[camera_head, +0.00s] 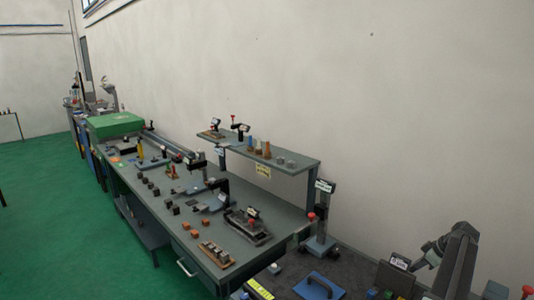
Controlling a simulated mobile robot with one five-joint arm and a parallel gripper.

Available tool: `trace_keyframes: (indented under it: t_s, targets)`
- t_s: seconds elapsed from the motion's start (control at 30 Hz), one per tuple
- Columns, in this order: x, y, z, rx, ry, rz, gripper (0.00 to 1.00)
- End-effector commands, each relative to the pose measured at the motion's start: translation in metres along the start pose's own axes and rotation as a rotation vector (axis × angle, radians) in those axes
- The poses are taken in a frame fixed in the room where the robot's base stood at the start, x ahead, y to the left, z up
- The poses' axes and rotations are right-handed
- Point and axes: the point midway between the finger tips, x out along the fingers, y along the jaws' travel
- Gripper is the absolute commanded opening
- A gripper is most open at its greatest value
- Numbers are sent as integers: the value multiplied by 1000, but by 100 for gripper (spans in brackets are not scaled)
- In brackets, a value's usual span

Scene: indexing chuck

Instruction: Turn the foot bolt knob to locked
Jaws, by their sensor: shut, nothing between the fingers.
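I cannot make out the foot bolt knob for certain. A small red knob (311,216) shows beside a grey upright stand (322,222) just past the right end of the bench, and a small label (325,186) is at the stand's top. Its setting is too small to read. I do not see an indexing chuck that I can name. My gripper is not recognisable in this view.
A long grey-green bench (217,261) holds several small blocks and fixtures. A raised shelf (302,162) stands along the wall. A blue plate with a dark handle (319,286) lies lower right. A dark jointed device (457,259) stands at right. Green floor (60,220) is clear at left.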

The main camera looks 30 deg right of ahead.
Motion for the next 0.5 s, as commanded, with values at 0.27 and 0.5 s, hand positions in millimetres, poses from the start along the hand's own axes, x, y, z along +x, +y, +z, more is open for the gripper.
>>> trace_keyframes:
  t_s: [0.27,0.5]
  targets:
    - [17,-3,-1,-10,0,-5,0]
    - [50,-3,15,-12,0,-7,0]
